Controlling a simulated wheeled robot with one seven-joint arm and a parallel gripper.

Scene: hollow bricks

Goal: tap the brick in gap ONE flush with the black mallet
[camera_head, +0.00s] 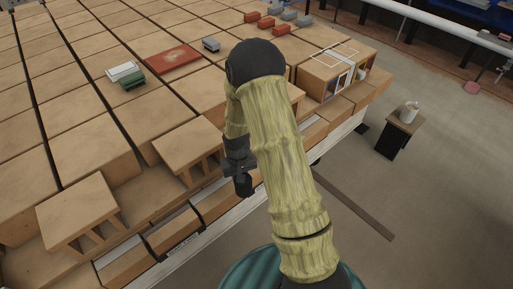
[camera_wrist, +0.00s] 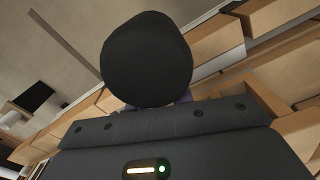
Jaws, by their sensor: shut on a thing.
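My gripper (camera_head: 240,165) hangs below my forearm over the front edge of the brick stack in the head view. It is shut on the black mallet, whose round dark head (camera_wrist: 147,58) fills the upper middle of the wrist view and hides the fingertips. In the head view the mallet is hard to tell from the dark gripper. Two hollow bricks stand raised along the front edge, one at left (camera_head: 77,211) and one nearer my gripper (camera_head: 188,147). No gap label is readable, so I cannot tell which brick is in gap ONE.
A red panel (camera_head: 173,60), a green block (camera_head: 132,82) and a grey block (camera_head: 211,44) lie on the stack. Small red and grey blocks sit at the back. A white-framed brick (camera_head: 335,70) stands right of my arm. A small stand with a mug (camera_head: 409,112) is on the open floor at right.

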